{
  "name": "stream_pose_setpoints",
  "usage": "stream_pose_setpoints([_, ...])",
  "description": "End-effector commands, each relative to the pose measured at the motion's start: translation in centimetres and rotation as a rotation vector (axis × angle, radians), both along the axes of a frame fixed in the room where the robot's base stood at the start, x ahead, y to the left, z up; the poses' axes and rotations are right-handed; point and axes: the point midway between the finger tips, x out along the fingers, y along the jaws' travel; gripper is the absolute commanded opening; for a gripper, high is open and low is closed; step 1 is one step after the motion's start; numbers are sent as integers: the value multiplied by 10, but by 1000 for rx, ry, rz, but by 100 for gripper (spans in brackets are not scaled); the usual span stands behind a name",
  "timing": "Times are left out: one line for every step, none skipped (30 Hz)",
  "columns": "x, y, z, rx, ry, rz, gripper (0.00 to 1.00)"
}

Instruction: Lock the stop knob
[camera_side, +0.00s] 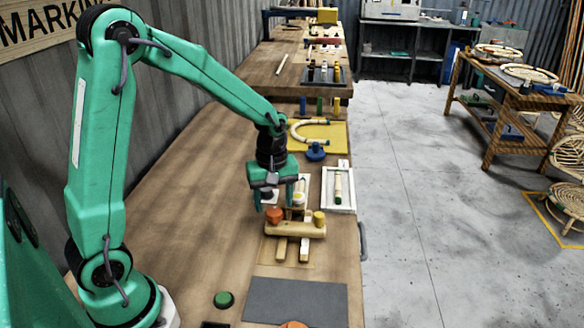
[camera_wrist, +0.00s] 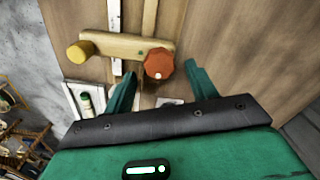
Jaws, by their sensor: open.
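A pale wooden stop bar (camera_side: 293,229) lies across two rails, one white (camera_side: 304,250) and one wooden (camera_side: 281,250). An orange-red lobed knob (camera_side: 274,214) is on its left end, and a yellow round knob (camera_side: 319,218) is on its right end. The wrist view shows the orange knob (camera_wrist: 158,63) and the yellow knob (camera_wrist: 79,51) on the same bar (camera_wrist: 122,47). Neither knob carries a readable label. My gripper (camera_side: 274,204) points down, open and empty, just above the orange knob. In the wrist view, the knob lies beyond and between the fingertips. Contact is not visible.
A white-framed tray (camera_side: 338,206) holds a green-ended rod. A blue knob (camera_side: 316,152) sits by a yellow board (camera_side: 330,136) with a bent rattan piece. A grey mat (camera_side: 294,302) and a green button (camera_side: 223,299) are nearer. The bench's left side is clear.

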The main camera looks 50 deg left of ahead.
Motion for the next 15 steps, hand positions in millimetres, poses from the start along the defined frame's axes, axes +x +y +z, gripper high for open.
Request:
stream_pose_setpoints([0, 0, -6, 0, 3, 0, 57])
stream_pose_setpoints([0, 0, -9, 0, 2, 0, 57])
stream_pose_setpoints([0, 0, -13, 0, 2, 0, 57])
stream_pose_setpoints([0, 0, -15, 0, 2, 0, 57])
stream_pose_setpoints([0, 0, -18, 0, 2, 0, 57])
stream_pose_setpoints([0, 0, -20, 0, 1, 0, 57])
stream_pose_setpoints([0, 0, -22, 0, 1, 0, 57])
stream_pose_setpoints([0, 0, -23, 0, 1, 0, 57])
stream_pose_setpoints([0, 0, -24, 0, 1, 0, 57])
stream_pose_setpoints([0, 0, -25, 0, 1, 0, 57])
stream_pose_setpoints([0, 0, -25, 0, 1, 0, 57])
stream_pose_setpoints([0, 0, -26, 0, 0, 0, 57])
stream_pose_setpoints([0, 0, -26, 0, 0, 0, 57])
stream_pose_setpoints([0, 0, -26, 0, 0, 0, 57])
stream_pose_setpoints([0, 0, -25, 0, 0, 0, 57])
